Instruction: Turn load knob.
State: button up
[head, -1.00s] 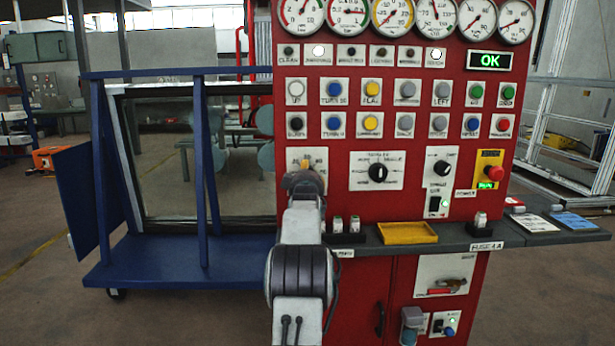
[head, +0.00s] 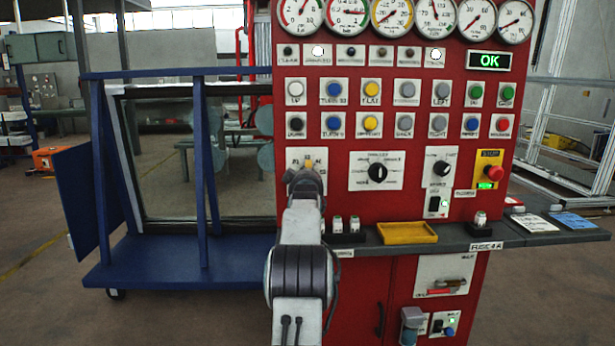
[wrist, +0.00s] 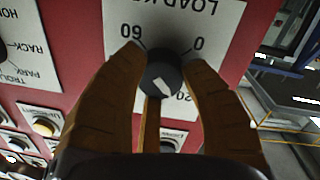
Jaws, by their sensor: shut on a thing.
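The load knob (wrist: 161,79) is a round black dial with a pale pointer mark, on a white plate (wrist: 190,22) that reads "LOAD" with the numbers 60, 0 and 20 in view. In the wrist view the plate looks upside down, and the pointer is directed toward the lower right, near the 20. In the head view my gripper (head: 304,180) is in front of the panel's left side and hides the knob.
The red panel (head: 340,205) carries gauges, lamps, buttons and a mode selector (head: 377,173) right of my arm. A shelf (head: 460,238) with a yellow tray (head: 407,233) juts out below. A blue frame cart (head: 180,255) stands left.

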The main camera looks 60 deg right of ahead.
jog(key=shift+w+a+r, duration=0.1)
jog(key=shift+w, duration=0.05)
jog(key=o, duration=1.2)
jog(key=v, duration=1.2)
